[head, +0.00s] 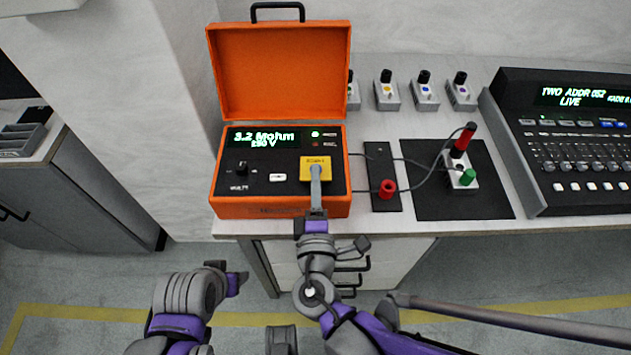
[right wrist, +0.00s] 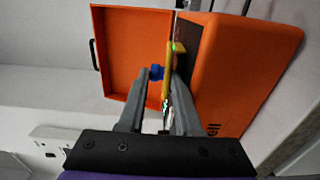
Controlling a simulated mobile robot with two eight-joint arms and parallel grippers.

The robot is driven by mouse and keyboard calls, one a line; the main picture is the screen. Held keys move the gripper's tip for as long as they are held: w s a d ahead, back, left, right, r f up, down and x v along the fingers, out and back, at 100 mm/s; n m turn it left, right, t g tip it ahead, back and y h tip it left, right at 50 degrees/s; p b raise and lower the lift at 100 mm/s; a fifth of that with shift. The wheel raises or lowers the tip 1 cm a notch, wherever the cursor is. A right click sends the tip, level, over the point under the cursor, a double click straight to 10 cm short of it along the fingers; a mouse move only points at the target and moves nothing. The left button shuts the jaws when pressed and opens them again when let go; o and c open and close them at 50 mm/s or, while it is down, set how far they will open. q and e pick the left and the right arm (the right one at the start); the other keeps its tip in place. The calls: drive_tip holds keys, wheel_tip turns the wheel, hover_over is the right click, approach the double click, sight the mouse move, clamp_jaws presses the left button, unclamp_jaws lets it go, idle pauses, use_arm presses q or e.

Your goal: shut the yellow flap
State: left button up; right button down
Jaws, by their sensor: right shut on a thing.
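The orange tester case (head: 228,207) stands on the bench with its lid (head: 280,72) up and a lit readout on its black panel. The yellow flap (head: 320,163) is at the right of that panel, lettered on top. In the right wrist view the flap (right wrist: 174,62) shows edge-on near the panel, with a blue piece (right wrist: 157,72) beside it. My right gripper (head: 317,176) is at the flap's front edge, shut on it; the fingertips partly hide the contact. I cannot tell the flap's exact angle. My left gripper (head: 230,279) is low in front of the bench, away from the case.
Right of the case are a black strip with a red plug (head: 387,189), a dark mat (head: 487,194) with a small box and cables, and a console (head: 577,150). Several small switch boxes (head: 386,93) stand behind. Drawer handles (head: 352,266) project below the bench edge.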

idle(0.4)
drive_tip(key=c, duration=0.8)
unclamp_jaws()
drive_tip(key=shift+o, duration=0.2)
